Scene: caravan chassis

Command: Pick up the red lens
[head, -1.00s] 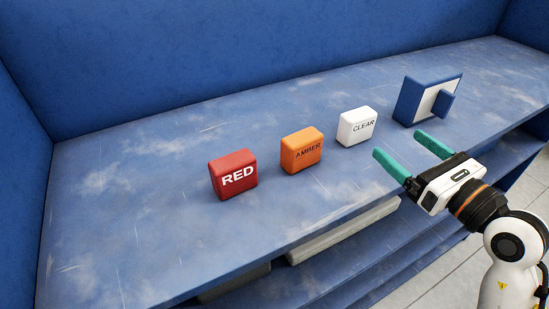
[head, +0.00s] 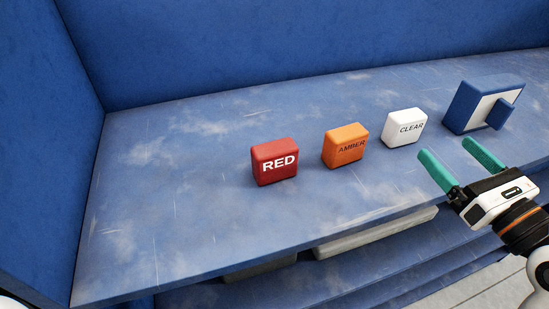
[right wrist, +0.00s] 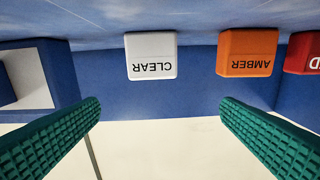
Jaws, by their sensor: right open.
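The red lens (head: 275,162) is a red block marked RED, standing on the blue worktop, leftmost of three blocks in the head view. In the right wrist view the red lens (right wrist: 303,55) is cut off at the right edge. My right gripper (head: 454,160) is open and empty, with green fingers, at the right near the worktop's front edge. It is well to the right of the red lens, closest to the white block. In the right wrist view its two fingers are wide apart with nothing between them. My left gripper is not in view.
An orange AMBER block (head: 344,146) and a white CLEAR block (head: 404,128) stand between the red lens and my right gripper. A blue and white holder (head: 478,107) stands at the far right. A blue wall (head: 300,45) closes the back. The worktop (head: 180,230) left of the red lens is clear.

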